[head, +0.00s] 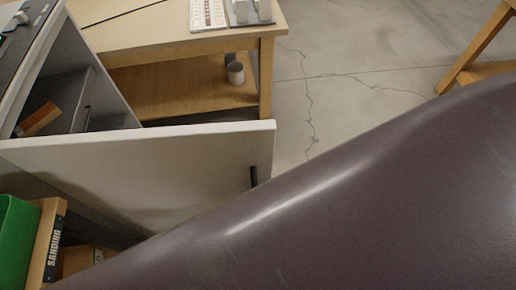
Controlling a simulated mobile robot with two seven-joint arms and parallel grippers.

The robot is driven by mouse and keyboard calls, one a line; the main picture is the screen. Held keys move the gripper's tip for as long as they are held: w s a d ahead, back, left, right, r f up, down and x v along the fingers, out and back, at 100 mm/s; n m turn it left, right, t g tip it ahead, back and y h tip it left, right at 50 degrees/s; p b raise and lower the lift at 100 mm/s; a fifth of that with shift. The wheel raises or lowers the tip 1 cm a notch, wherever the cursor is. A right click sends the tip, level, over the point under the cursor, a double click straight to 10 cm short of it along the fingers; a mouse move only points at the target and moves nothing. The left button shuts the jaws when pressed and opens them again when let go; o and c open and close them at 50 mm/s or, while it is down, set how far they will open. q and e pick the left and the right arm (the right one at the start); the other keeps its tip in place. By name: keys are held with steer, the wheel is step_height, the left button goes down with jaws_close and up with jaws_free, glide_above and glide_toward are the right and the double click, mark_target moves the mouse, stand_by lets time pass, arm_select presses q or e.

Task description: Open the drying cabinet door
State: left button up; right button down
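The drying cabinet (82,72) is at the left, with part of its grey interior showing. Its pale door (150,165) stands swung wide open, reaching out to the right from the cabinet front. A dark handle (253,176) shows near the door's free edge. The lower part of the door is hidden behind a large dark mauve surface in the foreground. Neither gripper is in view, and I cannot see anything touching the handle.
A wooden table (190,47) with a lower shelf stands behind the door. A small can (235,73) is on that shelf. A green bin (17,240) and a wooden rack labelled SANDING (52,245) are at lower left.

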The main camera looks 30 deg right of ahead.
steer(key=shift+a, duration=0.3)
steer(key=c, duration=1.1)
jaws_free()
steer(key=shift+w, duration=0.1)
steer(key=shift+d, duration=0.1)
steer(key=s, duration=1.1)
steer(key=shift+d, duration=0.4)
